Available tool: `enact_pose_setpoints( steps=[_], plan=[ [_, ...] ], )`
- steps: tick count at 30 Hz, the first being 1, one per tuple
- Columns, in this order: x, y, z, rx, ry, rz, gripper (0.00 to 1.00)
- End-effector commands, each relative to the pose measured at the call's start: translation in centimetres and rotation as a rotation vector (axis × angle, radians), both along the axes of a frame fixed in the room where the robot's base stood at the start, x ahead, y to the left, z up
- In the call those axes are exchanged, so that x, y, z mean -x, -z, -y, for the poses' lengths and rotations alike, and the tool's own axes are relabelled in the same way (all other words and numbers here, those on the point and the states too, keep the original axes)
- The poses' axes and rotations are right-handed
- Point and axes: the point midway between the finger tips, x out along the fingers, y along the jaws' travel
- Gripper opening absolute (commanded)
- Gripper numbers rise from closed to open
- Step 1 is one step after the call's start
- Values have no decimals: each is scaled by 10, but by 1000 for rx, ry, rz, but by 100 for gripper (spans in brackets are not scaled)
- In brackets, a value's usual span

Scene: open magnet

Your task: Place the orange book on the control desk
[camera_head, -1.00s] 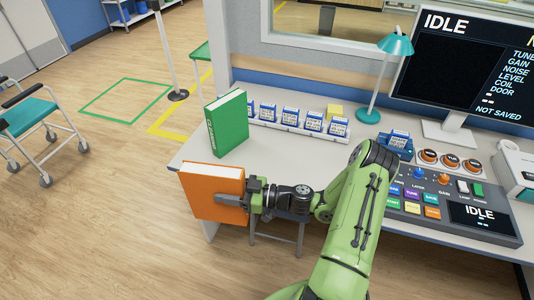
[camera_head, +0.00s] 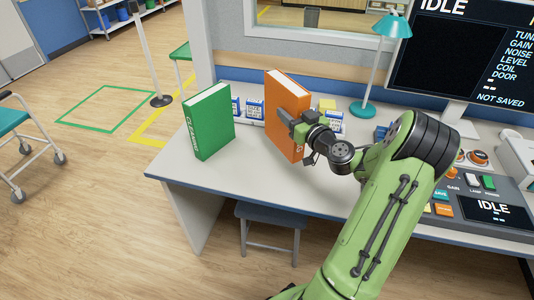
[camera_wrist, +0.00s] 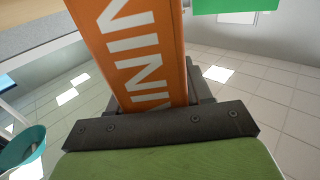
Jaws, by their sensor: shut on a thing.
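The orange book (camera_head: 287,100) is upright above or on the control desk (camera_head: 215,171), to the right of the green book. My gripper (camera_head: 300,128) is shut on the orange book near its spine edge. In the wrist view the orange book (camera_wrist: 135,50) stands between the jaws, with white letters on its spine. Whether its bottom edge touches the desk top, I cannot tell. The book and my gripper hide part of the row of small boxes behind.
A green book (camera_head: 208,122) stands upright at the desk's left end. Small blue-and-white boxes (camera_head: 254,108), a teal lamp (camera_head: 385,50) and a control panel (camera_head: 480,208) are on the desk. A stool (camera_head: 270,215) is below. The desk's front middle is clear.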

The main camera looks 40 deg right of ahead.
Motion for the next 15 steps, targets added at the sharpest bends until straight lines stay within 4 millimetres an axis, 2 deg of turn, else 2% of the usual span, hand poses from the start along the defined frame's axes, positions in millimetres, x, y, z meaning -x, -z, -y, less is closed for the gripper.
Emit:
enact_pose_setpoints(
  steps=[1,3,10,15],
  plan=[
    [0,15,0,-9,-2,4,0],
    [-1,30,-1,-6,-3,5,0],
    [-1,55,-1,-3,-3,5,0],
    [0,82,0,-3,-3,4,0]
  ],
)
